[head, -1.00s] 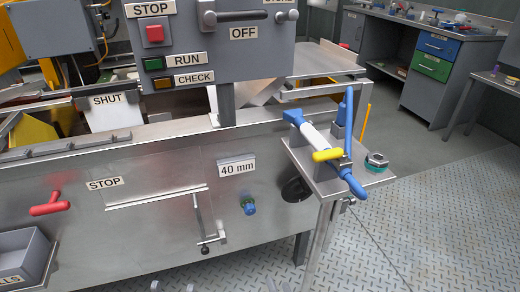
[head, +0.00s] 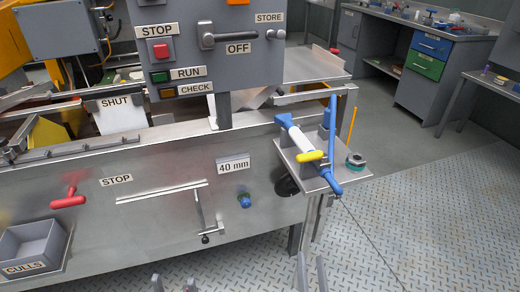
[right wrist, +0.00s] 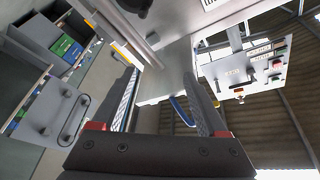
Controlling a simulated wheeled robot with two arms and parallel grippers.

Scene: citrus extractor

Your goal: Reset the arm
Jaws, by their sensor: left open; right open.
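My left gripper (head: 173,284) shows only its fingertips at the bottom edge of the head view. They are apart, with nothing seen between them. My right gripper (head: 311,272) is at the bottom, right of centre, below the small side shelf (head: 345,180). In the right wrist view its two fingers (right wrist: 160,68) stand wide apart and empty. Both grippers are in front of the steel machine front (head: 150,225). My arms are mostly out of the head view.
A blue-and-white tool (head: 300,140) with a yellow part and a ringed metal piece (head: 356,160) are on the side shelf. A control panel (head: 210,50) hangs above the machine. A grey CULLS bin (head: 30,245) sticks out at left. The floor (head: 420,230) at right is clear.

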